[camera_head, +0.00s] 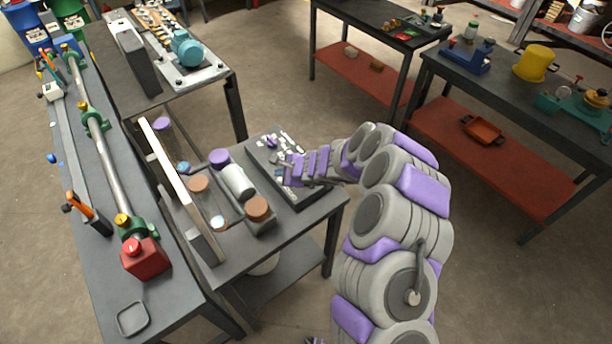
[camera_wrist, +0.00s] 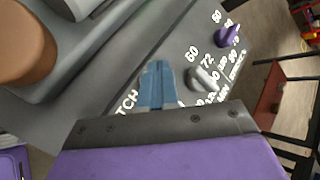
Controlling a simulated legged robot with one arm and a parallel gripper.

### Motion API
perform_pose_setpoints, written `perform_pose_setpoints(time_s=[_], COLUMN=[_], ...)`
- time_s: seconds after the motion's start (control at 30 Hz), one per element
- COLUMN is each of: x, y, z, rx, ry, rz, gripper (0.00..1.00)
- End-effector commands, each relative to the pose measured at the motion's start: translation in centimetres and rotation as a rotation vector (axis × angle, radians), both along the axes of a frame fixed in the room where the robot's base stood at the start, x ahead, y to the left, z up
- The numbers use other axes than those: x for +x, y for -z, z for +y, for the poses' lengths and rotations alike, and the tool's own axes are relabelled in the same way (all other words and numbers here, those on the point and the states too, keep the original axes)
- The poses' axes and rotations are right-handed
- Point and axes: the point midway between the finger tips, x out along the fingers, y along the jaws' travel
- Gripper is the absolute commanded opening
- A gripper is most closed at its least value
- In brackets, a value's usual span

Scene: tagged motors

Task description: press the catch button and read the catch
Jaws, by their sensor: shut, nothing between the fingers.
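A dark control panel (camera_head: 262,160) with white markings and small knobs lies on the near end of a grey table. It fills much of the wrist view (camera_wrist: 176,38), where lettering ending in "TCH" shows beside my fingers. My gripper (camera_head: 284,171) is over the panel. In the wrist view its blue-grey fingers (camera_wrist: 157,84) are together, with nothing seen between them, pointing at the panel beside the lettering. Whether they touch the panel I cannot tell. No catch button can be made out; the fingers and palm cover part of the panel. A white pointer knob (camera_wrist: 203,79) and a purple knob (camera_wrist: 228,36) have number scales.
A long bench (camera_head: 165,300) runs along the left. Clear floor lies between this table and the right-hand benches.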

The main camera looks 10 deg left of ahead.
Motion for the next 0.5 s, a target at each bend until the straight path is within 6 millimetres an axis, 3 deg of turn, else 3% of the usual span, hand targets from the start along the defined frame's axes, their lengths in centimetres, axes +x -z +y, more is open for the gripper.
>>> perform_pose_setpoints(time_s=[0.23, 0.5], x=[0.0, 0.0], y=[-0.2, -2.8], z=[0.0, 0.0], rx=[0.000, 0.001], ry=[0.000, -0.001], rz=[0.000, -0.001], gripper=[0.00, 0.00])
